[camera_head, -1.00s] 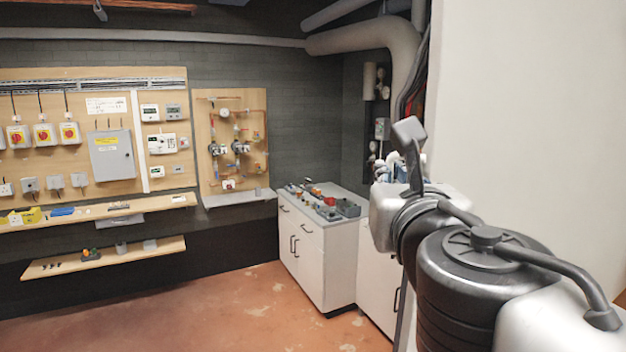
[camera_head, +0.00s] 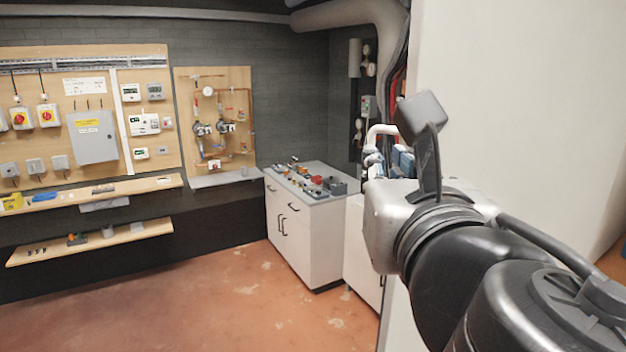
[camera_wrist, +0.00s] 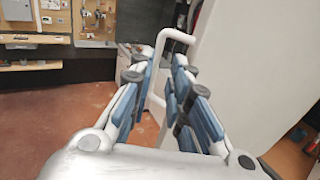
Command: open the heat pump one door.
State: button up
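The heat pump's large pale panel (camera_head: 510,90) fills the right side of the head view, and it also shows in the wrist view (camera_wrist: 238,75). I cannot tell whether its door is ajar. A white bar handle (camera_wrist: 173,36) stands out from it in the wrist view; its top bend shows in the head view (camera_head: 381,129). My gripper (camera_wrist: 162,88) has its blue-padded fingers apart, with the handle between or just beyond them. I see no clear contact. In the head view my arm partly hides the gripper (camera_head: 388,160).
A white cabinet (camera_head: 310,236) with tools on top stands beyond the gripper. Wooden boards with switches (camera_head: 95,115) and pipework (camera_head: 216,125) hang on the back wall, with shelves (camera_head: 92,243) below. The reddish floor (camera_head: 210,305) at the left is clear.

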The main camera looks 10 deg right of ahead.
jog(key=shift+v, duration=2.1)
jog(key=shift+f, duration=0.15)
notch_tip(320, 180, down, 23)
jog(key=s+d+m+g+b, duration=0.2)
jog(key=m+g+b, duration=0.2)
jog(key=m+g, duration=0.75)
jog(key=s+a+f+m+y+b, duration=0.2)
jog(key=f+m, duration=0.6)
jog(key=m, duration=0.3)
jog(key=s+a+f+m+g+y+b, duration=0.1)
jog(key=s+a+f+m+y+b, duration=0.1)
jog(key=f+m, duration=0.6)
jog(key=s+m, duration=0.1)
jog(key=m, duration=0.2)
jog(key=shift+a+f, duration=0.2)
jog(key=shift+f, duration=0.15)
